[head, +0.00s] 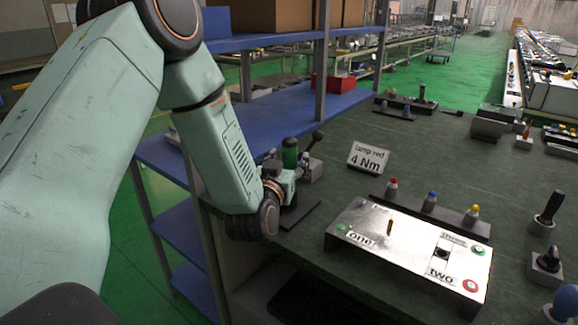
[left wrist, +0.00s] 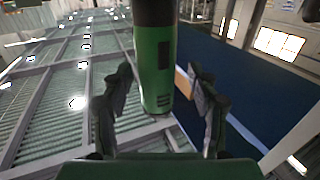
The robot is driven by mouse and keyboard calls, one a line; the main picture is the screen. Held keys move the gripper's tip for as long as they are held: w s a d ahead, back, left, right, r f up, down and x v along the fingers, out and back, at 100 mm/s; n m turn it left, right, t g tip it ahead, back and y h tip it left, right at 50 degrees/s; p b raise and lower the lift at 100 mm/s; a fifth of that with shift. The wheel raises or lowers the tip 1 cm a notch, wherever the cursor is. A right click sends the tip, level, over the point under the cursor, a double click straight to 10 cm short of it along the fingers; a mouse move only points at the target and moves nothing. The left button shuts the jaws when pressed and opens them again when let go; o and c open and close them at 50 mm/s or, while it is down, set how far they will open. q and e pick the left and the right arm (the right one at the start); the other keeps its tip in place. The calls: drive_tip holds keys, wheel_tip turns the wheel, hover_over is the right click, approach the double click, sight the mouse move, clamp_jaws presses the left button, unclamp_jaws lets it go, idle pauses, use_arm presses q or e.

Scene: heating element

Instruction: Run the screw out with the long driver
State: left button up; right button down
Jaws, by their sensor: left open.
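A green cylindrical body (head: 290,153), perhaps the long driver's handle, stands upright by the bench's left edge. My left gripper (head: 285,178) is at it, its fingers unclear in the head view. In the left wrist view the green and black body (left wrist: 157,75) lies between the two spread fingers of my left gripper (left wrist: 159,82), with gaps showing at both sides. A silver metal box (head: 410,250) on the bench has labels "one" and "two". A brass pin (head: 389,228), possibly the screw, stands upright near "one". My right gripper is out of view.
A sign (head: 368,159) reads "lamp red 4 Nm". Behind the box, a dark strip (head: 409,205) holds red, blue and yellow-tipped pieces. Black-handled switches (head: 549,208) stand at the right. Blue shelving (head: 270,123) with a post borders the bench's left side. The bench behind the strip is mostly clear.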

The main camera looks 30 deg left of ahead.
use_arm(q)
drive_tip(key=shift+w, duration=0.35)
drive_tip(key=shift+d+r, duration=0.2)
drive_tip(key=shift+r, duration=0.05)
drive_tip(key=shift+w+a+f, duration=0.15)
drive_tip(key=shift+a+f, duration=0.05)
drive_tip(key=shift+a, duration=0.05)
drive_tip(key=c, duration=0.4)
drive_tip(key=shift+d+r, duration=0.15)
drive_tip(key=shift+d, duration=0.05)
drive_tip(key=c, duration=0.5)
drive_tip(key=shift+a, duration=0.1)
clamp_jaws()
